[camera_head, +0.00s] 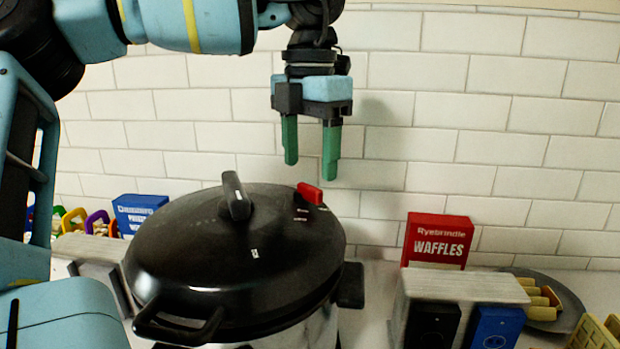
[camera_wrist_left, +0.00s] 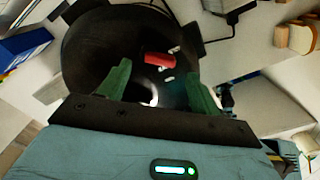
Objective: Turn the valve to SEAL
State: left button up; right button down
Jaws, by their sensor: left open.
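The red valve (camera_head: 310,194) sits on the back right of the black lid (camera_head: 190,240) of a large cooker, with small white markings beside it that are too small to read. In the left wrist view the valve (camera_wrist_left: 159,60) lies between and beyond the fingertips, on the dark lid (camera_wrist_left: 90,50). My left gripper (camera_head: 310,170) is open and empty, pointing down above the valve, apart from it. Its green fingers also show in the left wrist view (camera_wrist_left: 158,80). The lid's upright handle (camera_head: 236,196) stands left of the valve. My right gripper is not in view.
A red waffle box (camera_head: 437,240) stands behind a pale block-shaped thing (camera_head: 465,286) at right. A dark plate (camera_head: 560,300) with food lies farther right. A blue box (camera_head: 140,214) stands behind the cooker at left. A white tiled wall (camera_head: 450,110) closes the back.

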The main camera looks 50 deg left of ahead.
aim_at(309, 186)
pick_arm(q)
jog(key=shift+f, duration=2.05)
jog(key=shift+c, duration=0.2)
jog(key=c, duration=0.8)
jog(key=shift+o, duration=0.2)
jog(key=shift+m, duration=0.4)
jog(key=m, duration=0.4)
jog(key=shift+s+a+f+m, duration=0.1)
jog(key=shift+s+m, duration=0.2)
jog(key=shift+s, duration=0.1)
jog(key=shift+s+a+m, duration=0.15)
jog(key=shift+m, duration=1)
jog(key=shift+s+a+m, duration=0.1)
jog(key=shift+m, duration=1.05)
